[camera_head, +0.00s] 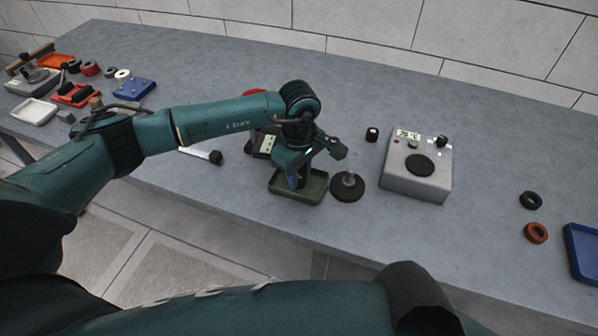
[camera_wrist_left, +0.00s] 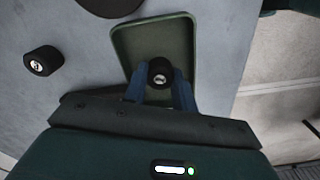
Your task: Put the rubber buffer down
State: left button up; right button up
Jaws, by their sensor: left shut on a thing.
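The rubber buffer (camera_wrist_left: 160,72), a short black cylinder with a white mark on its end face, is between the blue fingers of my left gripper (camera_wrist_left: 160,88). In the head view my left gripper (camera_head: 297,178) points down over a green tray (camera_head: 315,192), shut on the buffer, which the gripper mostly hides there. The tray's bare floor also shows in the left wrist view (camera_wrist_left: 150,38). I cannot tell whether the buffer touches the tray floor. A similar loose black buffer (camera_head: 372,134) stands on the table; it also shows in the wrist view (camera_wrist_left: 43,61). My right gripper is not in view.
A dark disc with an upright post (camera_head: 347,187) stands close to the tray's right. A grey device with a display (camera_head: 417,165) is further right. Black (camera_head: 530,200) and orange (camera_head: 536,232) rings and a blue tray (camera_head: 583,252) are at the far right.

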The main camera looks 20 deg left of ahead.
aim_at(299, 176)
pick_arm(q)
jog(key=o, duration=0.9)
jog(key=shift+o, duration=0.2)
jog(key=shift+r+p, duration=0.15)
jog(key=shift+p, duration=0.15)
notch_tip(299, 176, up, 12)
jog(key=b, duration=0.1)
